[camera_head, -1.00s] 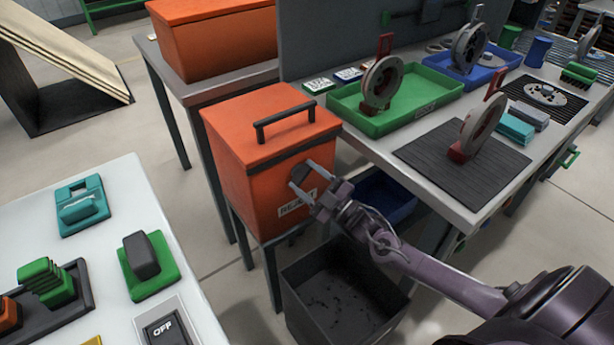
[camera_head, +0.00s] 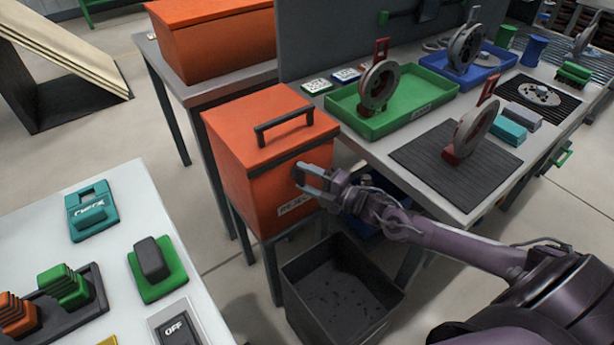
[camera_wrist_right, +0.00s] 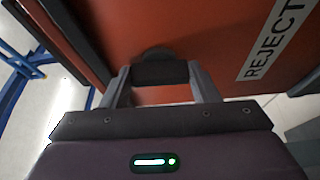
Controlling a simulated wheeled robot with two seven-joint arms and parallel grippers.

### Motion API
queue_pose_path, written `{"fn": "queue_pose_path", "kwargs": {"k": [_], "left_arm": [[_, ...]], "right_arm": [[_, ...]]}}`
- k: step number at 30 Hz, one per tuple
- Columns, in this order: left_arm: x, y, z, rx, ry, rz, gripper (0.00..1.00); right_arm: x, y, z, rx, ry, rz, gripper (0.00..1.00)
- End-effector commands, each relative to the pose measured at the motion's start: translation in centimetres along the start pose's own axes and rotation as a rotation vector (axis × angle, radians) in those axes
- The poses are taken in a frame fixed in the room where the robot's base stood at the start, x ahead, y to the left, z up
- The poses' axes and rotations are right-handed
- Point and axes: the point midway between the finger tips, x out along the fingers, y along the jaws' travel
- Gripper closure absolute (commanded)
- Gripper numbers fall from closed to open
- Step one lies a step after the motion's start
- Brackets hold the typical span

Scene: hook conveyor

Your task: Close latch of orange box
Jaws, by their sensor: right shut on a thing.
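The orange box (camera_head: 235,165) with a black lid handle (camera_head: 284,124) stands on a small dark metal stand, its lid down. A white REJECT label is on its front; it also shows in the right wrist view (camera_wrist_right: 277,38). My right gripper (camera_head: 303,178) is at the box's front face, beside the label. In the right wrist view its fingers (camera_wrist_right: 162,80) are shut on a dark latch piece (camera_wrist_right: 160,71) on the orange front. In the head view the fingers hide most of the latch. My left gripper is not in view.
A black open bin (camera_head: 342,290) stands on the floor below my right arm. The workbench with a green tray (camera_head: 395,112) and a dark ribbed mat (camera_head: 440,178) is to the right.

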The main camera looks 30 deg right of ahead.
Motion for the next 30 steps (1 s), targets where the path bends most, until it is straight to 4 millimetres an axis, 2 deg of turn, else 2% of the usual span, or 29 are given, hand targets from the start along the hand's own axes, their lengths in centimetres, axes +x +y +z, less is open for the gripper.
{"fn": "queue_pose_path", "kwargs": {"k": [20, 21, 26, 30], "left_arm": [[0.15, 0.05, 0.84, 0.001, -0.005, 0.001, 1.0], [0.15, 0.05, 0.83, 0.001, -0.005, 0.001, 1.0], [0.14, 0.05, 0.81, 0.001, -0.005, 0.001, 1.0], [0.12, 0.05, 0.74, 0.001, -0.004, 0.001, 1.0]], "right_arm": [[-0.05, -0.12, -0.05, -0.059, 0.001, -0.027, 0.68], [-0.05, -0.12, -0.05, -0.059, 0.001, -0.027, 0.43], [-0.03, -0.08, -0.04, -0.058, 0.001, -0.026, 0.24], [-0.02, -0.03, -0.02, -0.057, 0.0, -0.025, 0.24]]}}
